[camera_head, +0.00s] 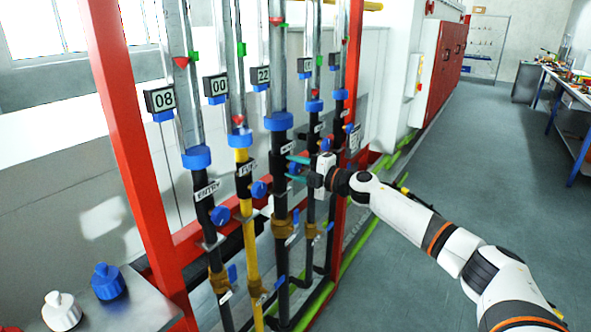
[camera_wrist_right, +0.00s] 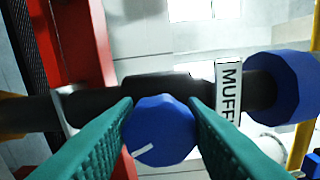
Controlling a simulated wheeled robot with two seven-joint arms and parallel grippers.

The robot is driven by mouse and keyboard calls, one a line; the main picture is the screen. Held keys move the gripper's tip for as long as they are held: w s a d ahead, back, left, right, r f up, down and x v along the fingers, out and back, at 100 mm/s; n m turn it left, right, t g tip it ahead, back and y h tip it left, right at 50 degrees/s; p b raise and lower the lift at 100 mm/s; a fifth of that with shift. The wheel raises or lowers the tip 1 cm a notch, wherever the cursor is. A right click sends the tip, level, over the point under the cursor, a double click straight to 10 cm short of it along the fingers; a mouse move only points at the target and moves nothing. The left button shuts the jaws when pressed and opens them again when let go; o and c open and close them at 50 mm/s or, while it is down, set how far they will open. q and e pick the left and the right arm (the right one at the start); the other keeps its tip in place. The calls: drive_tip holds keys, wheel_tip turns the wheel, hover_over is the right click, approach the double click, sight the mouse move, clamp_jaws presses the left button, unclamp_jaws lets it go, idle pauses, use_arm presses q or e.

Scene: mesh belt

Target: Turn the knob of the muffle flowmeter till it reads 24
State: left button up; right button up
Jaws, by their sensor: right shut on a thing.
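The muffle flowmeter is the third tube from the left, with a dark lower pipe (camera_head: 279,190) and a blue collar. Its display (camera_head: 260,76) appears to read 22. The knob also shows small in the head view (camera_head: 295,168). My right gripper (camera_head: 294,168) is shut on the knob, with a teal finger on either side (camera_wrist_right: 160,122). My left gripper is not in view.
Other flowmeters stand close on both sides, with displays such as 08 (camera_head: 160,98) and 00 (camera_head: 215,87). A red frame post (camera_head: 125,130) is at the left. The floor to the right is clear.

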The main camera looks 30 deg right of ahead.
drive_tip(key=shift+f+n, duration=0.1)
drive_tip(key=shift+n, duration=0.5)
drive_tip(key=o, duration=1)
drive_tip(key=shift+s, duration=0.15)
